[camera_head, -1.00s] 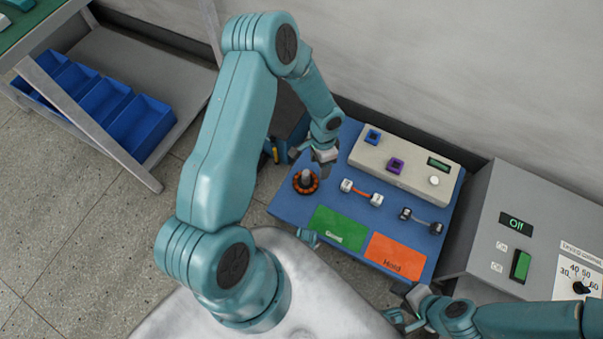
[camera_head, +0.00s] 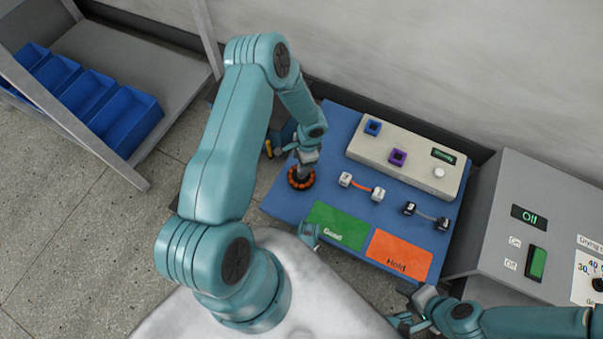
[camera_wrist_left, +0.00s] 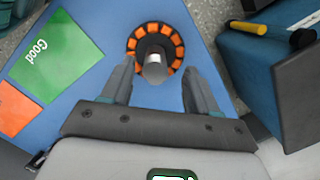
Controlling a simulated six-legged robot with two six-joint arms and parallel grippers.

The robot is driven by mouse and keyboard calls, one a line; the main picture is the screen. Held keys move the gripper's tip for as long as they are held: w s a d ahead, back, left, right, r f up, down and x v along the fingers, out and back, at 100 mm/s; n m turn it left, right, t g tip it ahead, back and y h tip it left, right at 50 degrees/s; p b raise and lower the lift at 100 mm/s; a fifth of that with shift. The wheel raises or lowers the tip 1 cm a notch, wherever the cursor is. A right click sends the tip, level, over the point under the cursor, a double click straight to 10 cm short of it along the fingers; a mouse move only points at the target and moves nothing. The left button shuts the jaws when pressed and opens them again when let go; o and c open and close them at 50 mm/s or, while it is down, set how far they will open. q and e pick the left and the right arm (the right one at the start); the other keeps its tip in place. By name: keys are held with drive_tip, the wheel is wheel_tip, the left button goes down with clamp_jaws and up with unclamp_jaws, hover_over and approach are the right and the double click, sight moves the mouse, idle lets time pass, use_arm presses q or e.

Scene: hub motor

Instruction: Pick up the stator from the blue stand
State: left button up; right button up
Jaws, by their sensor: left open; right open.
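The stator (camera_head: 301,179), a dark ring with orange segments, is on the blue stand (camera_head: 279,206) near its left edge. In the left wrist view the stator (camera_wrist_left: 155,47) has a metal shaft (camera_wrist_left: 155,68) standing up at its centre. My left gripper (camera_head: 306,160) is directly over the stator; in the wrist view its open fingers (camera_wrist_left: 155,85) are on either side of the shaft's near end, with nothing held. Contact with the shaft cannot be told. My right gripper (camera_head: 412,312) is open at the lower right, off the stand, partly cut by its own arm.
On the stand are a green "Good" mat (camera_head: 338,226), an orange "Hold" mat (camera_head: 399,256), two small lead pieces (camera_head: 361,186) (camera_head: 427,216) and a beige tester box (camera_head: 405,157). A grey control box (camera_head: 535,235) stands right. Blue bins (camera_head: 125,120) sit on a shelf at left.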

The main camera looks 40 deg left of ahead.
use_arm(q)
drive_tip(key=f, duration=0.1)
drive_tip(key=f+b, duration=0.1)
drive_tip(key=f, duration=0.1)
drive_tip(key=f+b, duration=0.1)
drive_tip(key=f, duration=0.1)
drive_tip(key=shift+s+d, duration=0.1)
drive_tip(key=shift+s, duration=0.2)
drive_tip(key=shift+r, duration=0.15)
clamp_jaws()
drive_tip(key=shift+r, duration=0.15)
